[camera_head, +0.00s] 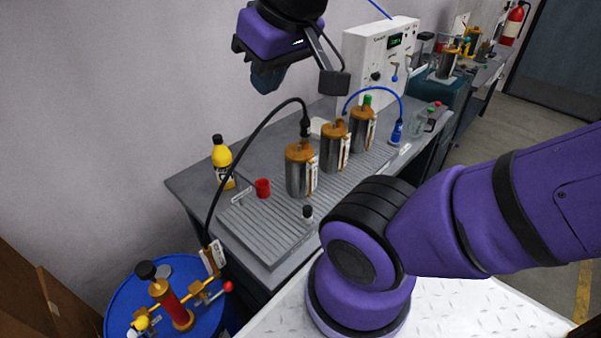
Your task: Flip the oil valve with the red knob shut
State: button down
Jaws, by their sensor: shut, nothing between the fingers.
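The valve with the red knob (228,286) is at the lower left, on the right side of a brass pipe fitting above a blue drum. Its red ball sits at the end of a short lever that points right and slightly up. The lever's exact angle to the pipe is too small to tell. My gripper (268,79) is at the top middle, high above the bench and well away from the valve. It is shut and empty.
The blue drum (122,302) also carries a yellow-knobbed valve (142,322). A black hose (232,165) arches from the drum to the bench (188,183). A brown panel is at lower left.

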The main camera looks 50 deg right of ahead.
aim_at(228, 287)
jog(key=k+l+u, duration=0.15)
jog(key=k+u, duration=0.15)
jog(key=k, duration=0.4)
jog(key=k+u, duration=0.25)
jog(key=k, duration=0.4)
